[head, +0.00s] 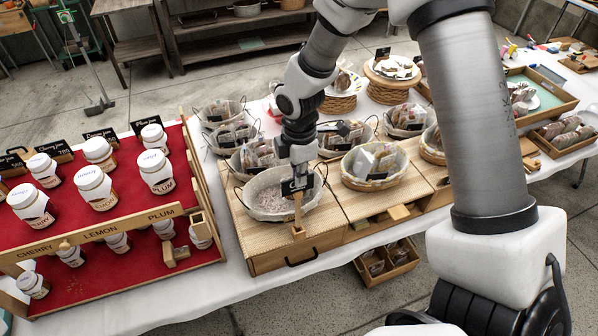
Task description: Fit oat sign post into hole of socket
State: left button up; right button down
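A small black sign (297,186) on a light wooden post (298,207) hangs upright below my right gripper (301,170). The gripper seems shut on its upper part; the fingertips are small and partly hidden. The sign's lettering is too small to read. The post stands in front of a lined basket (268,205). Its lower end meets, or is just above, a small wooden socket (298,233) on the front edge of the wooden display case; I cannot tell whether it is inside the hole. My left gripper is not in view.
A red stepped jar stand (120,240) with several white-lidded jars is at left. More baskets (372,165) of wrapped goods stand right of and behind the sign. A wooden crate (388,262) sits below the case. The white cloth (225,285) in front is mostly clear.

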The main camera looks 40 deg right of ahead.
aim_at(299, 191)
dwell(0.5)
jog(key=shift+r+p, duration=0.1)
jog(key=shift+p, duration=0.2)
jog(key=shift+f+b, duration=1.35)
jog(key=shift+f, duration=1.05)
jog(key=c, duration=1.2)
grip_release()
jog(key=shift+c, duration=0.2)
jog(key=shift+r, duration=0.1)
notch_tip(299, 191, up, 12)
jog(key=shift+f, duration=0.1)
